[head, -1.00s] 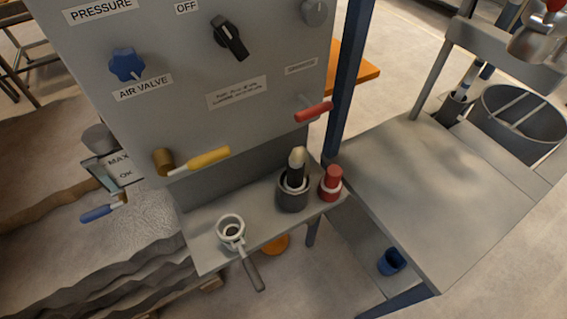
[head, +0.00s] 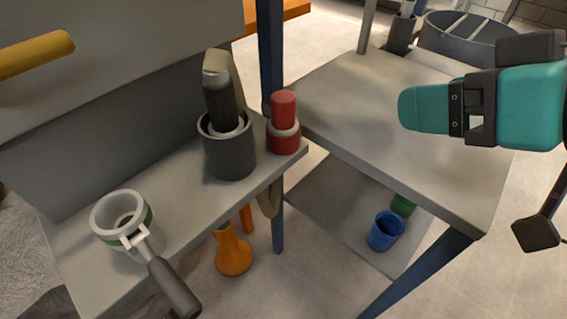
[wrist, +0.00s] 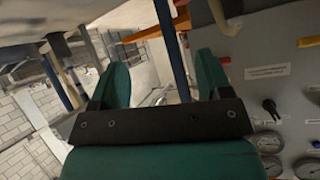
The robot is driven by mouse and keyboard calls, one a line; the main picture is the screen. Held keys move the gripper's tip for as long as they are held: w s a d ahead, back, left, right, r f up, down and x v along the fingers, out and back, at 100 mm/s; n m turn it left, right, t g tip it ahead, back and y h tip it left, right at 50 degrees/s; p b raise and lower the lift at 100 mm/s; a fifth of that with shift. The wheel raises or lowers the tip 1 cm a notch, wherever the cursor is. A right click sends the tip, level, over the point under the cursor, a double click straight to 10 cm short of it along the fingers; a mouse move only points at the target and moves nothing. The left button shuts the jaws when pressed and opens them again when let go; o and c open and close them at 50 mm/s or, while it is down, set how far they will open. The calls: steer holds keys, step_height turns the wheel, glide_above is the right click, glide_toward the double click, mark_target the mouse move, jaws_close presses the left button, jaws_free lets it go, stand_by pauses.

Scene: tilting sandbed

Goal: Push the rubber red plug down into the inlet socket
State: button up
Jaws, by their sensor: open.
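The red plug (head: 284,106) stands upright at the right end of the grey shelf (head: 185,190). A pale ring and a wider red base (head: 284,142) sit under it; I take this base to be the inlet socket. How deep the plug sits cannot be told. My gripper (head: 408,108), with teal fingers, is at the right of the head view, above the side table and apart from the plug. In the wrist view my gripper (wrist: 162,72) shows two spread fingers with nothing between them. The plug cannot be made out there.
A dark cup (head: 229,158) holding a black-handled tool stands just left of the plug. A portafilter (head: 125,222) lies on the shelf's left part. A blue post (head: 271,60) rises behind the plug. A blue cup (head: 386,230) stands below.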

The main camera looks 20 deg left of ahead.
steer(key=a+f+n+t+y+b, duration=0.2)
steer(key=a+f+t+y+b, duration=0.15)
steer(key=f+b, duration=0.95)
steer(key=y+p, duration=0.2)
steer(key=p, duration=0.7)
glide_toward(290, 106)
steer(key=w, duration=0.1)
steer(key=p+x, duration=0.3)
steer(key=x, duration=0.1)
steer(key=shift+w+a+f, duration=0.1)
steer(key=shift+a, duration=0.25)
steer(key=shift+w+a+f+p, duration=0.2)
steer(key=shift+w+a+p, duration=0.2)
steer(key=shift+a, duration=0.2)
steer(key=shift+a+r+p, duration=0.15)
steer(key=shift+a+p, duration=0.05)
steer(key=shift+p, duration=0.2)
steer(key=p+x, duration=0.3)
steer(key=p, duration=0.2)
steer(key=shift+w+a+r, duration=0.1)
steer(key=shift+a+r, duration=0.05)
steer(key=shift+a, duration=0.2)
steer(key=shift+w+a+f+p, duration=0.3)
steer(key=shift+a+f+p, duration=0.05)
steer(key=shift+a+p, duration=0.05)
